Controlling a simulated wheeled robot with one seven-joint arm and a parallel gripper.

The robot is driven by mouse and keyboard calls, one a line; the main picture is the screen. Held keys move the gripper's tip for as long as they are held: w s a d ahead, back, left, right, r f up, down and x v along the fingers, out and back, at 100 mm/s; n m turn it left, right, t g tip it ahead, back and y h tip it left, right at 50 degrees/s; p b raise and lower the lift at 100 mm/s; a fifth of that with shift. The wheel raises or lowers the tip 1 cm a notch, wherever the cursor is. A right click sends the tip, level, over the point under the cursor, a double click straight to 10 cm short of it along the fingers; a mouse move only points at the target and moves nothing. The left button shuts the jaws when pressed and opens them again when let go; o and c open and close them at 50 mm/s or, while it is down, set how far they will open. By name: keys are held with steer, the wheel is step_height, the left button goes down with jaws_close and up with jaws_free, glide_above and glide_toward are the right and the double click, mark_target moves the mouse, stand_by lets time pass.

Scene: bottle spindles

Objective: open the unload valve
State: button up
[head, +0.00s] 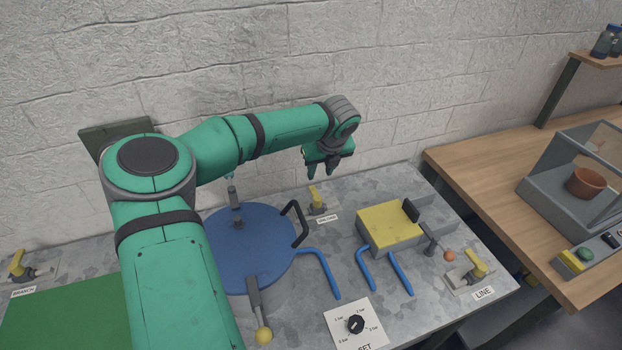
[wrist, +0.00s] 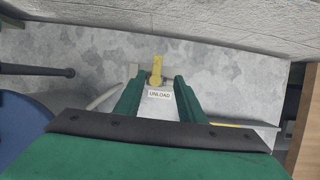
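The unload valve (head: 316,199) has a yellow handle and sits at the back of the grey metal bench, right of the blue round lid. Its label (head: 327,218) lies in front of it and reads UNLOAD in the wrist view (wrist: 160,95). In the wrist view the yellow handle (wrist: 158,68) shows between and beyond my two fingertips. My gripper (head: 322,174) hangs above the valve, pointing down, with its fingers apart and nothing between them. It appears to be clear of the handle.
The blue lid (head: 250,255) with a black handle (head: 296,224) stands left of the valve. A yellow block (head: 390,228) and blue pipes (head: 322,272) lie to the right and front. The LINE valve (head: 475,265) and BRANCH valve (head: 18,265) are farther off. A wall (head: 400,70) rises behind.

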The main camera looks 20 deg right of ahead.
mark_target(313, 189)
steer(key=x, duration=0.9)
steer(key=shift+s+a+f, duration=0.1)
steer(key=shift+a+f, duration=0.15)
steer(key=shift+f, duration=0.05)
steer(key=shift+w+f, duration=0.25)
steer(key=shift+f, duration=0.15)
jaws_close()
